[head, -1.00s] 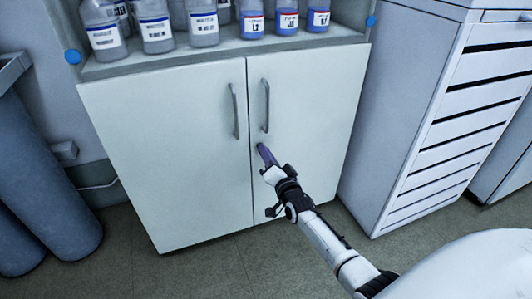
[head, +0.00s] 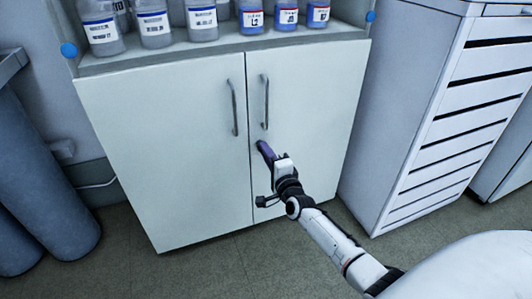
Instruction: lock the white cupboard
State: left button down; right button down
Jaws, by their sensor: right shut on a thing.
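The white cupboard (head: 170,150) stands ahead with both doors closed. Each door has a vertical grey bar handle near the middle seam, the left one (head: 233,108) and the right one (head: 265,102). My right gripper (head: 270,154) is at the right door, just below its handle and close to the seam. It is shut on a purple key-like thing (head: 263,147), whose far end meets the door front. The lock itself is hidden behind it, so I cannot tell how far in it sits. My left gripper is not in view.
An open shelf (head: 220,53) above the doors holds several labelled bottles. A white drawer cabinet (head: 440,130) stands close on the right. Large blue-grey cylinders (head: 35,180) stand on the left. The floor (head: 215,270) before the cupboard is clear.

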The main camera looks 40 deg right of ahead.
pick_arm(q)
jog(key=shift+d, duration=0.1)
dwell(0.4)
pick_arm(e)
jog(key=c, duration=1.9)
grip_release()
jog(key=shift+o, duration=0.2)
